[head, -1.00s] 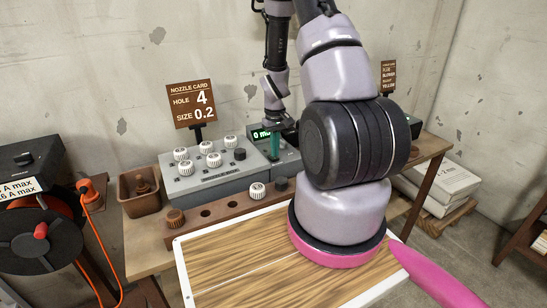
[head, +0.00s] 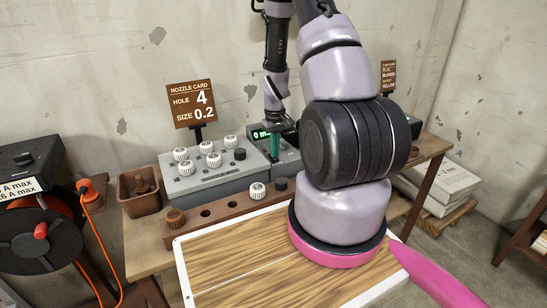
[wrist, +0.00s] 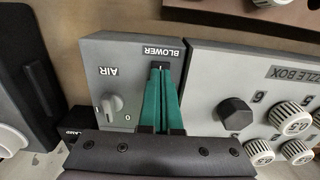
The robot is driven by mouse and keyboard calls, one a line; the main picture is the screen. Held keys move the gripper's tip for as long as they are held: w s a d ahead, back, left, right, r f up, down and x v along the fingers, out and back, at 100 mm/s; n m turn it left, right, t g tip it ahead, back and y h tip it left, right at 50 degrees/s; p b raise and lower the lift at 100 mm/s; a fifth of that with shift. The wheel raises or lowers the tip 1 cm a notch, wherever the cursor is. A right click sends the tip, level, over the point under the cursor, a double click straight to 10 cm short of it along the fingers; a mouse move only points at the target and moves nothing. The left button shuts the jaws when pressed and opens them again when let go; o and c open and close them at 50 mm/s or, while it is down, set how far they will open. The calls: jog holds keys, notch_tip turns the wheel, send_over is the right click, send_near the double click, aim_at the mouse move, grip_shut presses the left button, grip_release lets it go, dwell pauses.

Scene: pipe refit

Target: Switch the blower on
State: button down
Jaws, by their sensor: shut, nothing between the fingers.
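The grey blower box (wrist: 130,50) shows upside down in the wrist view, with the words BLOWER and AIR on its face. In the head view the box (head: 289,158) stands on the bench, partly behind my arm. My gripper (wrist: 160,72) is shut and empty; its teal fingers point at the panel just by the BLOWER label. A small dark part with a light mark shows at the fingertips; the rest of the blower switch is hidden, so its position and any contact are unclear. My gripper also shows in the head view (head: 275,158). A grey AIR knob (wrist: 111,105) sits beside the fingers.
The nozzle box (head: 207,173), with several white knobs and a black one, stands left of the blower box. A wooden rack (head: 220,211) lies in front. A green display (head: 261,134) is partly covered. The wooden board (head: 235,260) is clear.

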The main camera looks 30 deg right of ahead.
notch_tip(320, 180, up, 6)
dwell(0.6)
jog(key=shift+r, duration=0.2)
notch_tip(320, 180, up, 11)
jog(key=m+t, duration=0.1)
jog(key=t, duration=0.1)
send_over(275, 159)
jog(key=a, duration=0.3)
jog(key=s+a+r+m+t, duration=0.1)
jog(key=s+a+r, duration=0.25)
jog(key=r, duration=0.75)
jog(key=s+a+r+m+t+y, duration=0.1)
jog(key=s+a+r+t, duration=0.1)
jog(key=s+r, duration=0.4)
jog(key=s+a+r+m+t+y, duration=0.1)
jog(key=s+a+r, duration=0.4)
jog(key=s, duration=0.5)
notch_tip(275, 159, up, 2)
jog(key=shift+r+m+t, duration=0.25)
jog(key=shift+m+t, duration=0.05)
jog(key=shift+t, duration=0.3)
jog(key=shift+d, duration=0.1)
